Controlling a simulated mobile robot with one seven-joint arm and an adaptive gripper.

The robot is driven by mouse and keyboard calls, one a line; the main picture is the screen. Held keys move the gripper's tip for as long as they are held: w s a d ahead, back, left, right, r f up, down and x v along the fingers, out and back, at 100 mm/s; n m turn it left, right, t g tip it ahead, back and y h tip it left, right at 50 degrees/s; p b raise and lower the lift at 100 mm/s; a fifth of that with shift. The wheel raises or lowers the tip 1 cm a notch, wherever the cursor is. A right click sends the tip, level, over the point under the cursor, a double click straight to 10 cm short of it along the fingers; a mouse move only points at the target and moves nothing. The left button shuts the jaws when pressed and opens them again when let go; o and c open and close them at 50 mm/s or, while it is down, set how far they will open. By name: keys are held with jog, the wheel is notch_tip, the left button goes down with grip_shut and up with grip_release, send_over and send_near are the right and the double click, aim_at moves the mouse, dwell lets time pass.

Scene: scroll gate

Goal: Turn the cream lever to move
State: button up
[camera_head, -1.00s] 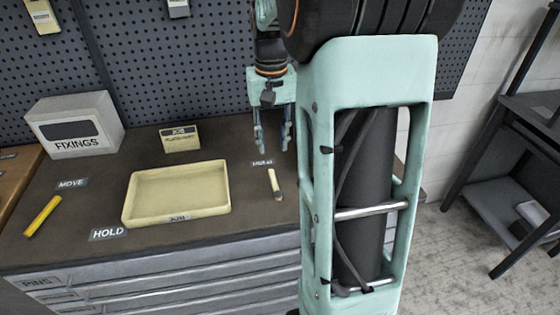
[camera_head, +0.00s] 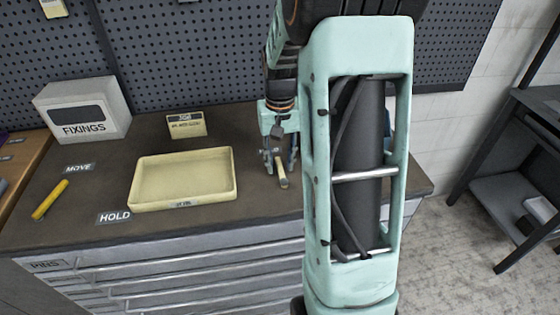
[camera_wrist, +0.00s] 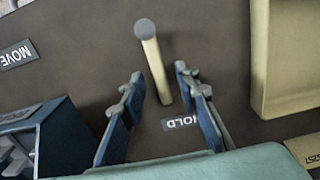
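The cream lever (camera_head: 282,173) is a short pale rod on the workbench, right of the tray, seen partly behind my gripper in the head view. In the wrist view the cream lever (camera_wrist: 152,58) has a grey round end and stands between my fingers. My gripper (camera_wrist: 160,74) is open around it, with gaps visible on both sides. In the head view my gripper (camera_head: 280,160) is low over the bench at the lever. In the wrist view a HOLD label (camera_wrist: 181,122) lies near the lever's lower end and a MOVE label (camera_wrist: 17,54) lies at upper left.
A cream tray (camera_head: 183,205) sits left of my gripper. A FIXINGS box (camera_head: 83,110) and small sign (camera_head: 186,125) stand behind. A pegboard (camera_head: 180,60) backs the bench.

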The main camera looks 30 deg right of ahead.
grip_shut()
dwell(0.5)
jog(key=shift+s+d+m, duration=0.25)
jog(key=shift+d+m, duration=0.3)
jog(key=shift+m, duration=0.65)
jog(key=m, duration=0.1)
jog(key=s+d+m, duration=0.1)
jog(key=m, duration=0.1)
jog(key=shift+d+m+p, duration=0.25)
jog(key=shift+m+p, duration=0.05)
jog(key=shift+p, duration=0.1)
jog(key=s+m, duration=0.1)
jog(key=m, duration=0.1)
jog(key=s+d+m+p, duration=0.1)
jog(key=m, duration=0.1)
jog(key=shift+d+r+m, duration=0.1)
jog(key=shift+d+m, duration=0.05)
jog(key=shift+m, duration=0.15)
jog(key=shift+s+d+m+p, duration=0.1)
jog(key=shift+s+m+p, duration=0.4)
jog(key=shift+m, duration=0.55)
jog(key=shift+s+d+m+p, duration=0.1)
jog(key=shift+s+m+p, duration=0.2)
jog(key=shift+s+m, duration=0.55)
jog(key=shift+w+m, duration=0.2)
jog(key=shift+m, duration=0.2)
